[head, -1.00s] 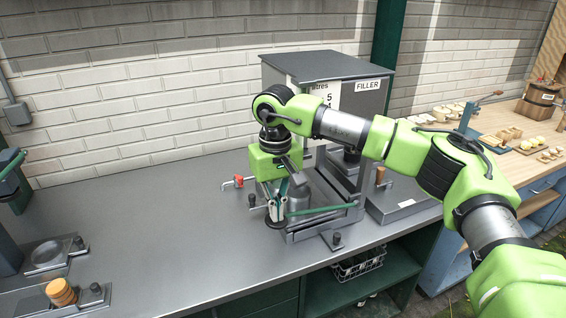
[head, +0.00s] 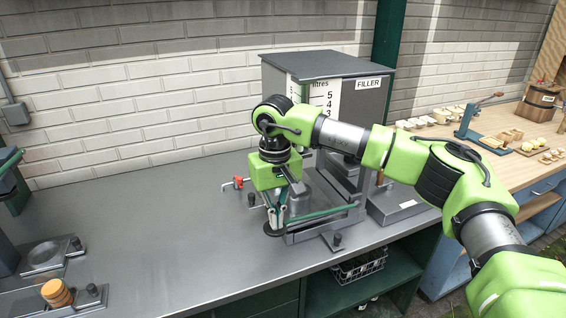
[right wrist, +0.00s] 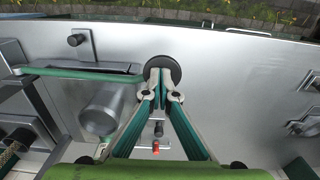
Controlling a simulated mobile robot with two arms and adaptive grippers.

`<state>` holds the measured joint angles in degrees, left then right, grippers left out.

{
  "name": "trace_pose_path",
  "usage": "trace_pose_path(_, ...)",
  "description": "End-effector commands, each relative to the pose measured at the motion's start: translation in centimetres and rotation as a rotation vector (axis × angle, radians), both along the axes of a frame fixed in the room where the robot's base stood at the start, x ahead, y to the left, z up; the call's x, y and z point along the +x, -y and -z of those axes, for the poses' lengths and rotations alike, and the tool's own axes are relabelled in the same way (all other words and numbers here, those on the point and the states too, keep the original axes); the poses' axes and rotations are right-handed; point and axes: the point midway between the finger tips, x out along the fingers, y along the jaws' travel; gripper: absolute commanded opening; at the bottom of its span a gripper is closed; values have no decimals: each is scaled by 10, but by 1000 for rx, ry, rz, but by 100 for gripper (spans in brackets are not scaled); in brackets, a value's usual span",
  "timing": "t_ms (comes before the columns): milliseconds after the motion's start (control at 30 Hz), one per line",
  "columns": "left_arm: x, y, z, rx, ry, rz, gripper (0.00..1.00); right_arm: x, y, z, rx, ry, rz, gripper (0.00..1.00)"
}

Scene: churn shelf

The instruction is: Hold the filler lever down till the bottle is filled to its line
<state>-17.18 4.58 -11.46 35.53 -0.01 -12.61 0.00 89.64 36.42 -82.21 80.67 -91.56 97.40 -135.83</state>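The grey filler cabinet (head: 385,98), with a FILLER label and a white litre scale (head: 331,99), stands at the back of the bench. Its filler lever (head: 322,213) is a green bar ending in a round black pad; the bar (right wrist: 85,73) and pad (right wrist: 162,70) show in the right wrist view. My right gripper (head: 277,222) points down, its fingertips (right wrist: 162,92) together over the pad, seemingly touching it. The lever slopes down toward the pad. A grey cylinder (right wrist: 101,115), perhaps the bottle, stands beside the bar; its fill level cannot be seen. My left gripper is out of view.
A red-handled fitting (head: 238,183) is on the bench behind my gripper. A dark knob (head: 337,238) stands near the front edge. A flat grey box (head: 400,207) lies to the right. The bench's middle left is clear.

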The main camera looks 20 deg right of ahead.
Motion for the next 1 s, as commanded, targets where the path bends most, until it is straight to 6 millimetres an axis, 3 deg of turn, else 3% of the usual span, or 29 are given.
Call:
trace_pose_path(733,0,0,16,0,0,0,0,0,-4,23,1,-1,-1,0)
trace_pose_path(1000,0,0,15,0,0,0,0,0,-4,23,1,-1,-1,0)
